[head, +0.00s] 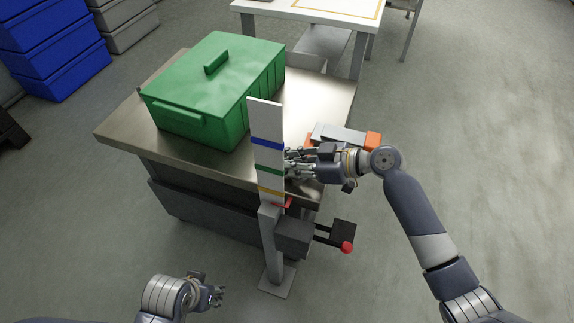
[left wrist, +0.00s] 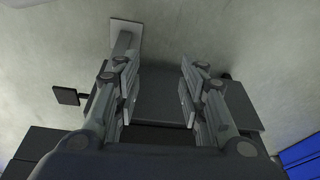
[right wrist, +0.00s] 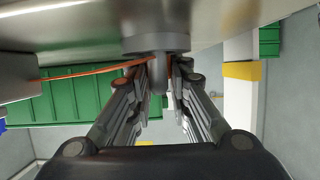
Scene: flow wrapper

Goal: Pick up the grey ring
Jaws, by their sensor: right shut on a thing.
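A grey round piece (right wrist: 157,45) with a narrower stub below it shows in the right wrist view, close against the metal surface. I take it as the grey ring; its hole is not visible. My right gripper (right wrist: 161,80) is shut on its stub, one finger on each side. In the head view the right gripper (head: 292,165) is over the table's right side, partly behind the striped post, and the ring cannot be made out there. My left gripper (head: 213,290) is low at the front left, away from the table; in the left wrist view it is open and empty (left wrist: 158,95).
A green lidded crate (head: 215,85) stands on the metal table (head: 120,130). A white post with coloured stripes (head: 265,150) rises at the table's front right. A grey and orange device (head: 372,140) lies behind the right gripper. A red-knobbed lever (head: 347,247) sticks out below.

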